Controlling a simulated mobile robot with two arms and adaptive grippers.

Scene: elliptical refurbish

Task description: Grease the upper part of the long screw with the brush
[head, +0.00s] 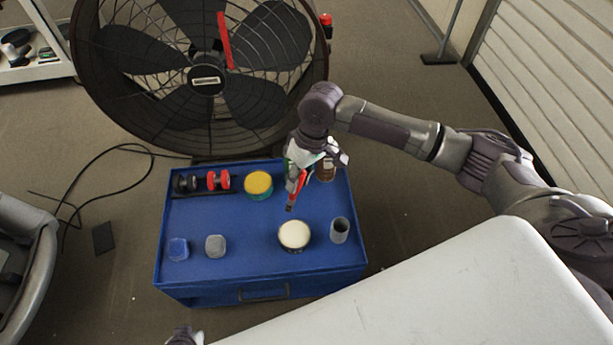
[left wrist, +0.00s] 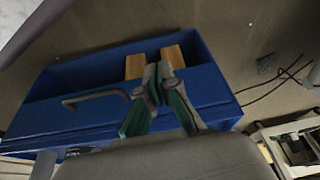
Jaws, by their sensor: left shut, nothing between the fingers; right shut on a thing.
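My right gripper (head: 300,168) is shut on the red-handled brush (head: 297,188), above the blue cart top. The brush points downward, with its dark tip (head: 289,207) above and slightly behind an open tin of pale grease (head: 294,235). The tip appears apart from the tin. My left gripper (left wrist: 158,84) shows in the left wrist view, shut and empty, in front of the blue cart's side. I cannot make out the long screw in either view.
The blue cart (head: 250,277) also carries a yellow-lidded tin (head: 258,185), a grey cup (head: 340,230), small dumbbell-like parts (head: 218,180) and two small containers. A large fan (head: 205,80) stands behind. A white surface (head: 430,290) fills the lower right. A black cable lies left.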

